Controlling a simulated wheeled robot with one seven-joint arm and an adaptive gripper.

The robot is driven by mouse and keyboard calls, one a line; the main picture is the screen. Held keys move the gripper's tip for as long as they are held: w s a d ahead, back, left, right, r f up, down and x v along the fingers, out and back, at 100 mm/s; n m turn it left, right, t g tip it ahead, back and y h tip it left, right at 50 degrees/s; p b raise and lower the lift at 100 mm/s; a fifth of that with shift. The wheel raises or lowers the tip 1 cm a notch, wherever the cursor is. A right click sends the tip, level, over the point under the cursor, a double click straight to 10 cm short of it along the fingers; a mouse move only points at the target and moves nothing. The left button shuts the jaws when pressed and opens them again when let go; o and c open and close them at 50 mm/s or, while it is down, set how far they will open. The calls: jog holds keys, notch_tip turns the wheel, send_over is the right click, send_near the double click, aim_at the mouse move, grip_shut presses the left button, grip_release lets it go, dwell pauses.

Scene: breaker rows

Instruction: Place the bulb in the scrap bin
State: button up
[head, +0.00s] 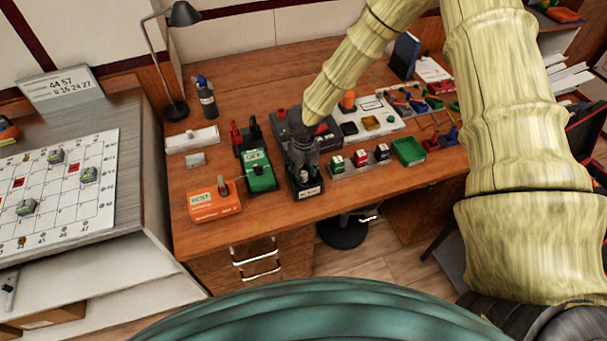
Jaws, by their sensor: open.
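My gripper (301,158) is at the end of my pale arm, pointing down over the middle of the desk. It is open. Just below it is a small dark box with a pale label (309,193), with small upright items in it that are too small to identify. I cannot make out the bulb for certain; it may be hidden by the gripper. An orange rounded object (348,100) stands behind and to the right of the gripper. No container is clearly readable as the scrap bin; an open green tray (408,151) sits at the right.
An orange box (215,203) and a green device (259,173) stand left of the gripper. Several small switch blocks on a strip (360,163) are to its right. A desk lamp (176,60) and bottle (206,97) stand at the back left. The front left desktop is partly bare.

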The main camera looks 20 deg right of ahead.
aim_at(304, 174)
notch_tip(304, 174, up, 11)
jog(key=b, duration=0.2)
dwell(0.3)
jog(key=shift+r, duration=0.1)
dwell(1.7)
